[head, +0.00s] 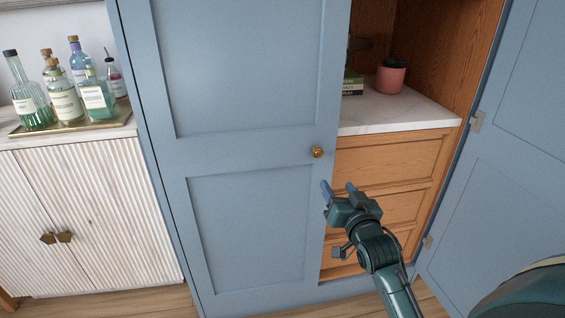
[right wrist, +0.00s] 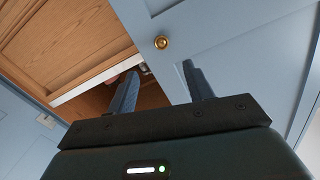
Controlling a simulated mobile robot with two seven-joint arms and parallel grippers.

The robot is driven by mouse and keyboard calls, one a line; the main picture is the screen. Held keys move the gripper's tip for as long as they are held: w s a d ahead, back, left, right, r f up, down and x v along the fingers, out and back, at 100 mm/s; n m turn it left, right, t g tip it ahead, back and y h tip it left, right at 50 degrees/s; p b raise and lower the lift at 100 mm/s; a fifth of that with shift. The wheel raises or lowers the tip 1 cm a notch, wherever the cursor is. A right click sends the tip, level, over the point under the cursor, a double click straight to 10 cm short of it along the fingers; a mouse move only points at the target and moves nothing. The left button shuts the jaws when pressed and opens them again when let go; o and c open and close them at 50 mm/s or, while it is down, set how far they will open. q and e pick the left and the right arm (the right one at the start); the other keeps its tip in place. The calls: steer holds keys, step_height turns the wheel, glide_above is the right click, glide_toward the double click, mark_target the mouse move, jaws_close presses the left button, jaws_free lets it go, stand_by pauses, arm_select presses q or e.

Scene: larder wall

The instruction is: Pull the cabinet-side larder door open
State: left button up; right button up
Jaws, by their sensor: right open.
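The cabinet-side larder door (head: 245,130) is a blue panelled door, closed over the left half of the larder. Its round brass knob (head: 317,152) sits near its right edge. In the right wrist view the knob (right wrist: 161,42) shows beyond the fingertips, a little above the gap between them. My right gripper (head: 338,187) is open and empty, just below and slightly right of the knob in the head view, apart from it. It also shows in the right wrist view (right wrist: 162,75). My left gripper is not in view.
The other larder door (head: 520,150) stands open at the right, showing wooden drawers (head: 390,160), a marble shelf (head: 410,112) and a pink pot (head: 391,78). At the left a white ribbed cabinet (head: 85,220) carries a tray (head: 70,130) with several bottles.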

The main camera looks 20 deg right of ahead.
mark_target(319, 153)
steer(key=x, duration=0.4)
steer(key=b+x, duration=0.1)
steer(key=x, duration=0.4)
steer(key=r+x, duration=0.1)
steer(key=x, duration=0.4)
steer(key=shift+w+d, duration=0.15)
steer(key=shift+c, duration=0.2)
jaws_close()
